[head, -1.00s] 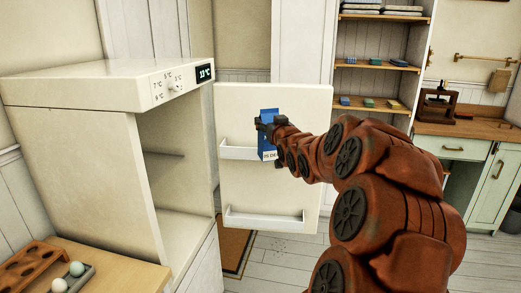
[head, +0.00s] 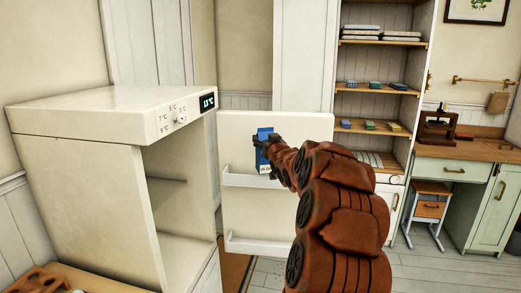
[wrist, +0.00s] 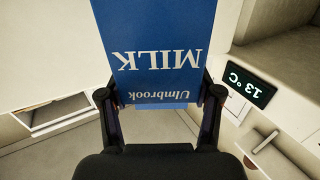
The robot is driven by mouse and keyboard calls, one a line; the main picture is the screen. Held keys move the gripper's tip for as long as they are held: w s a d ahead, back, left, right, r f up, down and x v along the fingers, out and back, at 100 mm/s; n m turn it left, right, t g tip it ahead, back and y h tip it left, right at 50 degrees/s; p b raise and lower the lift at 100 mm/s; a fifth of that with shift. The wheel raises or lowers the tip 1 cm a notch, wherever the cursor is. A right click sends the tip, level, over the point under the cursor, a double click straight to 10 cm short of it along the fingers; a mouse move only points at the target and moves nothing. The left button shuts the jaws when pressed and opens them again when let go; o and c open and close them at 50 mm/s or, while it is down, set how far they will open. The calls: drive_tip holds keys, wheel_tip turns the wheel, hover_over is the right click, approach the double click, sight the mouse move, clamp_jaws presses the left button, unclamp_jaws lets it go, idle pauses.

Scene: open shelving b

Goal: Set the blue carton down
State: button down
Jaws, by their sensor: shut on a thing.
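The blue milk carton (head: 265,164) is in my gripper in the head view, in front of the open fridge door (head: 300,130) and just above its upper door shelf (head: 250,181). In the wrist view the carton (wrist: 155,45) fills the top middle, its "MILK" and "Ulmbrook" lettering upside down. My gripper (wrist: 160,95) has a finger on each side of the carton and is shut on it. In the head view my gripper (head: 262,141) covers part of the carton. I cannot tell the gap between carton and door.
The fridge body (head: 60,165) stands open at the left, with a temperature display (head: 207,101). The lower door shelf (head: 270,246) looks empty. Open shelving (head: 375,94) with small boxes stands behind, and a wooden counter (head: 480,148) is at the right.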

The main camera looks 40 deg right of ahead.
drive_tip(key=shift+p+x, duration=1.25)
drive_tip(key=shift+x, duration=2.25)
wheel_tip(320, 180, down, 7)
drive_tip(key=p, duration=0.2)
drive_tip(key=shift+a+f, duration=0.1)
drive_tip(key=shift+f, duration=0.1)
drive_tip(key=shift+c, duration=1.1)
unclamp_jaws()
drive_tip(key=shift+r, duration=0.15)
drive_tip(key=b+v, duration=0.4)
drive_tip(key=v, duration=0.8)
